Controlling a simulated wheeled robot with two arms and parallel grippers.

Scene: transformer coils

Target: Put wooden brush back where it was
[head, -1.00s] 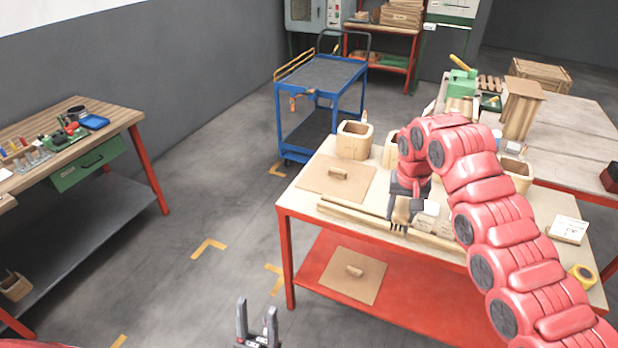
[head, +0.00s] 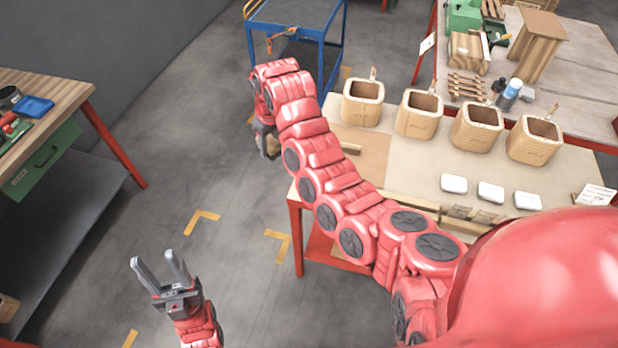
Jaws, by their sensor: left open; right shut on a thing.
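My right gripper (head: 265,148) is at the upper middle of the head view, off the left side of the table. It is shut on a small brown thing, likely the wooden brush (head: 273,146), mostly hidden by the gripper. My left gripper (head: 156,258) is open and empty, low over the floor at the lower left.
Several wooden boxes (head: 423,114) stand in a row on the work table (head: 405,165). White blocks (head: 491,192) lie in front of them. A blue cart (head: 297,22) stands behind. A wooden-topped bench (head: 65,90) is at the left, with floor between.

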